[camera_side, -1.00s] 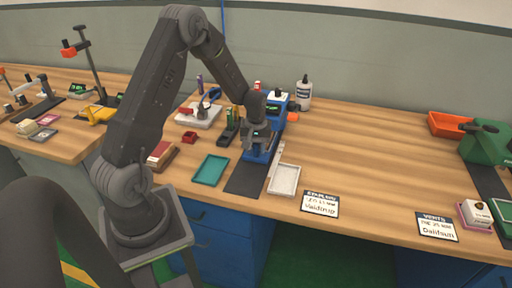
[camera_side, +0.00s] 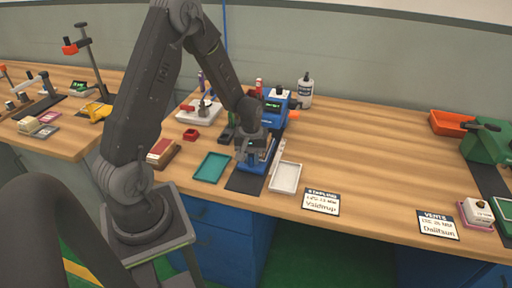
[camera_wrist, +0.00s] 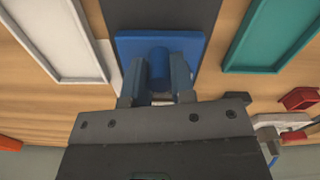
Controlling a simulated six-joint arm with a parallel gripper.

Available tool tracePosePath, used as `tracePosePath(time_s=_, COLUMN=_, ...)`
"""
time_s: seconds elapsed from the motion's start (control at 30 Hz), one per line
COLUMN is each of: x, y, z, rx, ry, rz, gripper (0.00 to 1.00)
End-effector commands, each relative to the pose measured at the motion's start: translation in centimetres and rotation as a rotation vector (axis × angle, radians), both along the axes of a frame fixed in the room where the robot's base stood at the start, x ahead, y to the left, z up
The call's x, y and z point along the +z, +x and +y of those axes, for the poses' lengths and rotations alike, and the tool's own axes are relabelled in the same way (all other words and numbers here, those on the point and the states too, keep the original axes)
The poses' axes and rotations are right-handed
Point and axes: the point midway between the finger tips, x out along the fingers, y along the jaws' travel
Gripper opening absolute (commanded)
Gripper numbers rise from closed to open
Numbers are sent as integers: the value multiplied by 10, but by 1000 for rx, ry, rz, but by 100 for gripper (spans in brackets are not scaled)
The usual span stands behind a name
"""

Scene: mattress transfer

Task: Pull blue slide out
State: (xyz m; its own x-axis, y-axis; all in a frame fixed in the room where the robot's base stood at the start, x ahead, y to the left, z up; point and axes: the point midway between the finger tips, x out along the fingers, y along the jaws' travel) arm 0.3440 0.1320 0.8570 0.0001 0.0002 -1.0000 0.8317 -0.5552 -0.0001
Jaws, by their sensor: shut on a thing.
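The blue slide (camera_side: 262,160) sticks out toward the front from a blue machine (camera_side: 276,110) with a small display. In the wrist view the slide shows as a flat blue plate (camera_wrist: 190,48) with an upright round blue knob (camera_wrist: 160,66). My gripper (camera_wrist: 159,85) is shut on that knob, one finger on each side. In the side view my gripper (camera_side: 252,142) covers part of the slide. The slide's front part lies over a dark mat (camera_side: 245,182).
A teal tray (camera_side: 212,167) lies left of the mat and a white tray (camera_side: 285,178) lies close on its right. A label card (camera_side: 321,202) lies at the front edge.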

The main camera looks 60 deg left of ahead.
Motion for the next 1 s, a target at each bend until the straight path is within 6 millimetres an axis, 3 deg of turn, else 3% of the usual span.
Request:
tracePosePath(time_s=0.1, x=1, y=-22, z=-24, rx=-4, ry=-1, rz=2, gripper=0)
tracePosePath(time_s=0.3, x=0, y=-48, z=-49, rx=-2, ry=-1, rz=-1, gripper=0)
tracePosePath(time_s=0.7, x=0, y=-56, z=-56, rx=-3, ry=-4, rz=6, gripper=0)
tracePosePath(time_s=0.73, x=0, y=-56, z=-56, rx=-3, ry=-4, rz=8, gripper=25)
tracePosePath(time_s=1.0, x=0, y=-54, z=-54, rx=-1, ry=-2, rz=4, gripper=48)
